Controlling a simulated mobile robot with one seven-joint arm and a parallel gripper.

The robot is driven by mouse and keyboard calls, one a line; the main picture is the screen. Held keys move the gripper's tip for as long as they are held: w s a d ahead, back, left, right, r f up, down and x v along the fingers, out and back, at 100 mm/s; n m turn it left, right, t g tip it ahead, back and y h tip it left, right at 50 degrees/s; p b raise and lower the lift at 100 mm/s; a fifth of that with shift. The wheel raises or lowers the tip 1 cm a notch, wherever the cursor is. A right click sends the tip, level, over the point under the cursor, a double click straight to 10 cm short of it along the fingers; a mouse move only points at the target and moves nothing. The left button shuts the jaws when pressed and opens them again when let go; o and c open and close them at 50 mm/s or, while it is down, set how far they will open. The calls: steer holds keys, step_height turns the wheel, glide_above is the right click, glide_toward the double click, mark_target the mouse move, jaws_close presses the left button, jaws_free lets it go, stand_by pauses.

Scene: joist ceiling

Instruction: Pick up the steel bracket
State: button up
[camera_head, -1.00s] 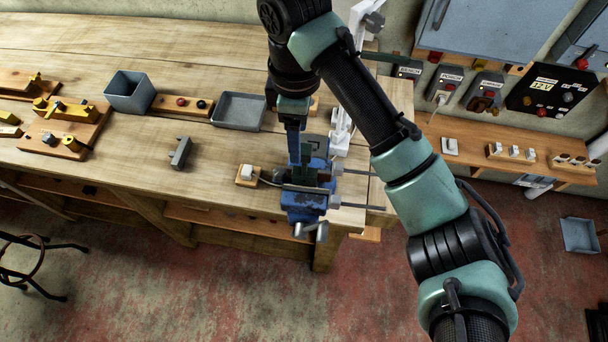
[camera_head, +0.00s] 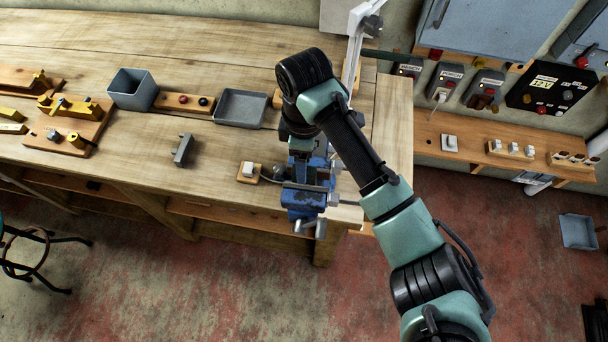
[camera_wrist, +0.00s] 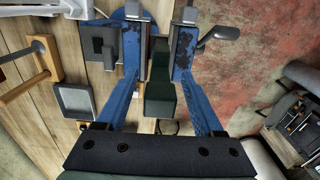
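A small grey metal piece (camera_head: 183,150) with a raised tab lies on the bench in the head view; it looks like a steel bracket, but I cannot be sure. My gripper (camera_wrist: 159,70) is over the blue vise (camera_head: 305,198) at the bench's right end. Its two blue fingers stand apart in the wrist view. A dark green block (camera_wrist: 160,96) shows between them at the vise; I cannot tell what it is, and no finger clearly grips it. My wrist and arm hide much of the vise and fingertips in the head view.
A small wooden block with a white switch (camera_head: 249,172) sits just left of the vise. A grey tray (camera_head: 240,107) and a grey bin (camera_head: 133,89) stand behind. Yellow fixtures (camera_head: 70,124) fill the far left.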

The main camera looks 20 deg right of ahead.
jaws_close()
steer(key=shift+r, duration=0.1)
stand_by(1.1)
